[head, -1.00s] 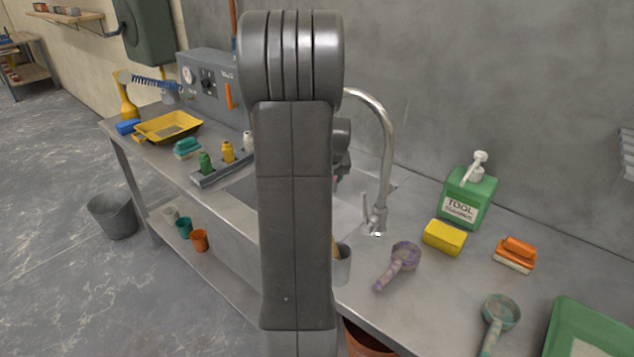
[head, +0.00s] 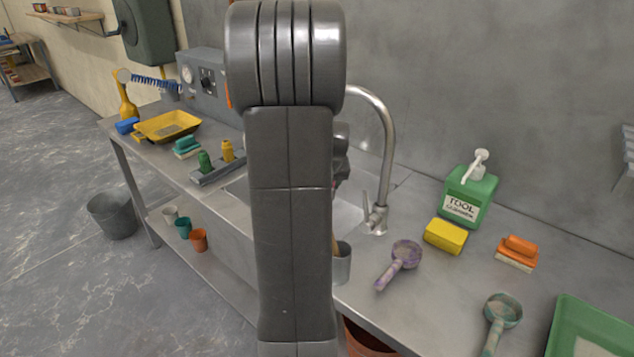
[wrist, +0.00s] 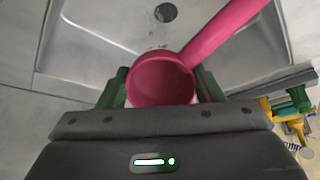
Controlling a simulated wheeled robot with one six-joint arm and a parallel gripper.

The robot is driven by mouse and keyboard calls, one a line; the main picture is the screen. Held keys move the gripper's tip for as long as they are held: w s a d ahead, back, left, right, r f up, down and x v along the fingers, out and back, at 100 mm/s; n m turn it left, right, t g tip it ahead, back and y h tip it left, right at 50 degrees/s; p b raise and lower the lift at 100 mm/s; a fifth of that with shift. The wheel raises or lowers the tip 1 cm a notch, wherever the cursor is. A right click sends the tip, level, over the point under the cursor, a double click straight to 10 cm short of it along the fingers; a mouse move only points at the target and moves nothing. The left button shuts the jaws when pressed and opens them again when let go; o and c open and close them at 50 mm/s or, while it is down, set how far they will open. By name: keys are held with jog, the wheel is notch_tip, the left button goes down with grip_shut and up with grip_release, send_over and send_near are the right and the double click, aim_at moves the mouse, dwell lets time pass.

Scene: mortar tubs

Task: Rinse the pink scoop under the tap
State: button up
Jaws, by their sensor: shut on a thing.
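The pink scoop (wrist: 160,80) is in my gripper (wrist: 163,86), its round cup between the two green fingers. Its handle points up and to the right in the wrist view, over the steel sink (wrist: 100,40) with a round drain (wrist: 165,12). In the head view my own arm hides most of the gripper and scoop.
Right of the tap are a green soap bottle (head: 467,195), a yellow sponge (head: 446,236), a purple scoop (head: 402,256), an orange brush (head: 518,250) and a teal scoop (head: 501,312).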

jog(key=shift+s+d+b, duration=0.15)
jog(key=shift+s+b, duration=0.35)
jog(key=shift+s, duration=1.9)
jog(key=s+r+p, duration=0.2)
jog(key=s+r, duration=0.2)
jog(key=s, duration=0.1)
jog(key=shift+d, duration=0.15)
